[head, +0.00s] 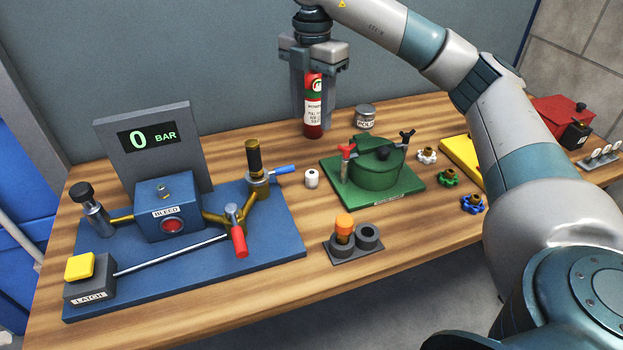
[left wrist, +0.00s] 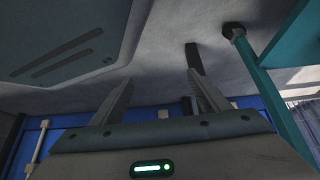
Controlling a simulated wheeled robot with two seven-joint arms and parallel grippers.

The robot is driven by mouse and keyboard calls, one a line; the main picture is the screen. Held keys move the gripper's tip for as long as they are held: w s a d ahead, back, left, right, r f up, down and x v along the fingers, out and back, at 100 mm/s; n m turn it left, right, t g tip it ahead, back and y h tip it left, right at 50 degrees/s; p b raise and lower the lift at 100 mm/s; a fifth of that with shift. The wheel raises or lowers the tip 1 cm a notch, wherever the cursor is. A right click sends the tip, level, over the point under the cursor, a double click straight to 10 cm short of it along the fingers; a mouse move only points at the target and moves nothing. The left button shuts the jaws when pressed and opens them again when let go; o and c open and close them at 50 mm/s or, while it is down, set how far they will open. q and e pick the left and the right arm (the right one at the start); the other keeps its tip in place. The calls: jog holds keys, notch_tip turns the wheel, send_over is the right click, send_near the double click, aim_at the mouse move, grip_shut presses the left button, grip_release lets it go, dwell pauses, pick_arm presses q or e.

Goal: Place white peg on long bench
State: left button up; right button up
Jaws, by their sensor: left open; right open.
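The white peg appears to be the short white cylinder (head: 312,178) standing on the wooden long bench (head: 275,205), between the blue base plate and the green plate. My right gripper (head: 314,118) is above the back of the bench, pointing down and open. Its fingers straddle a red labelled canister (head: 314,88); I cannot tell whether they touch it. The peg is in front of this gripper and apart from it. My left gripper (left wrist: 160,82) shows only in the left wrist view, open, with nothing between its fingers.
A blue base plate (head: 265,235) carries valves, a gauge panel (head: 150,138) and a latch box. A green pot (head: 375,160) stands on a green plate. A dark two-hole holder (head: 343,252) with an orange-topped peg is near the front edge. Coloured valve knobs stand at right.

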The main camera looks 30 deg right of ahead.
jog(key=shift+f, duration=0.1)
jog(key=p, duration=0.1)
send_over(311, 173)
notch_tip(311, 173, down, 5)
notch_tip(311, 173, down, 6)
jog(key=shift+d+f+p, duration=0.15)
jog(key=shift+p, duration=0.7)
pick_arm(q)
jog(key=s+a+f+g+y, duration=0.1)
jog(key=s+a+f+g, duration=0.1)
jog(key=s, duration=0.7)
jog(key=shift+a+f+g, duration=0.25)
jog(key=shift+a+g, duration=0.05)
jog(key=shift+a, duration=0.55)
pick_arm(e)
jog(key=shift+f, duration=0.35)
pick_arm(q)
jog(key=shift+r, duration=0.1)
pick_arm(e)
jog(key=shift+f, duration=0.1)
